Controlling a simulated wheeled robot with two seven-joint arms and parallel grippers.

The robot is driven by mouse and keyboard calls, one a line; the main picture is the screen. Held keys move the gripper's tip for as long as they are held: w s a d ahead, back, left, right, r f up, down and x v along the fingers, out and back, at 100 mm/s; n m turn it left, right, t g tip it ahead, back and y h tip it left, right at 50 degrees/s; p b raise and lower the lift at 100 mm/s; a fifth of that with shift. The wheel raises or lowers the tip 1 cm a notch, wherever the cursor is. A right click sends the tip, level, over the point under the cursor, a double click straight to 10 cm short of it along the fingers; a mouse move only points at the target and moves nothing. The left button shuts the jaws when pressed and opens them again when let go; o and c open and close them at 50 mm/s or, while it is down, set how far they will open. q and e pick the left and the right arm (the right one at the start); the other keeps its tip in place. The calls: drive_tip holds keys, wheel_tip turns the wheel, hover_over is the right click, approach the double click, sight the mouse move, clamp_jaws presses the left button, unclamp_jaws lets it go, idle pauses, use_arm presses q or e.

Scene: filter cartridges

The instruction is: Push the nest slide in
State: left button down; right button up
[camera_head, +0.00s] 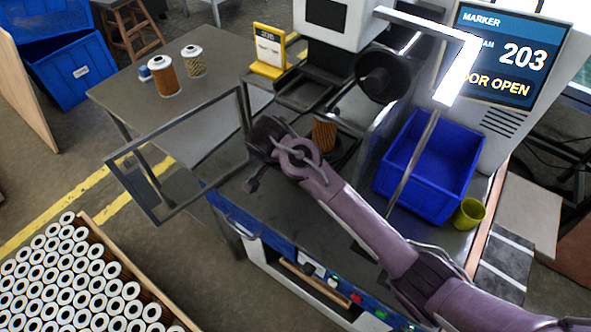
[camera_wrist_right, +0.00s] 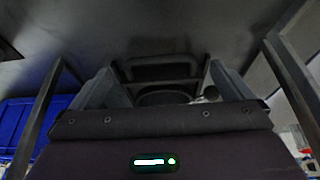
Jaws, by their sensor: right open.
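In the head view a copper-coloured filter cartridge (camera_head: 324,134) stands upright on the dark round nest slide (camera_head: 345,151) inside the marking machine, partly hidden behind my right arm. My right gripper (camera_head: 262,150) is at the machine's open front, left of the cartridge, and looks empty. In the right wrist view the gripper (camera_wrist_right: 160,75) has its two fingers apart. A dark bar-shaped frame and a dark rounded part (camera_wrist_right: 165,97) show beyond and between them; I cannot tell whether the fingers touch them. My left gripper is out of view.
The machine's framed door (camera_head: 160,212) stands open at left. A blue bin (camera_head: 430,165) and a yellow-green cup (camera_head: 468,213) are at right. The screen (camera_head: 506,55) reads "DOOR OPEN". Two cartridges stand on the grey side table (camera_head: 125,97). A crate of white-topped cartridges is at lower left.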

drive_tip(key=shift+x, duration=1.35)
drive_tip(key=shift+r, duration=0.1)
drive_tip(key=c, duration=1.1)
drive_tip(key=shift+w+d+r+p, duration=0.15)
drive_tip(key=shift+w+d+p, duration=0.15)
drive_tip(key=shift+w+d, duration=0.55)
drive_tip(key=shift+c, duration=1.1)
drive_tip(key=shift+w+d, duration=0.2)
clamp_jaws()
drive_tip(key=c, duration=0.9)
unclamp_jaws()
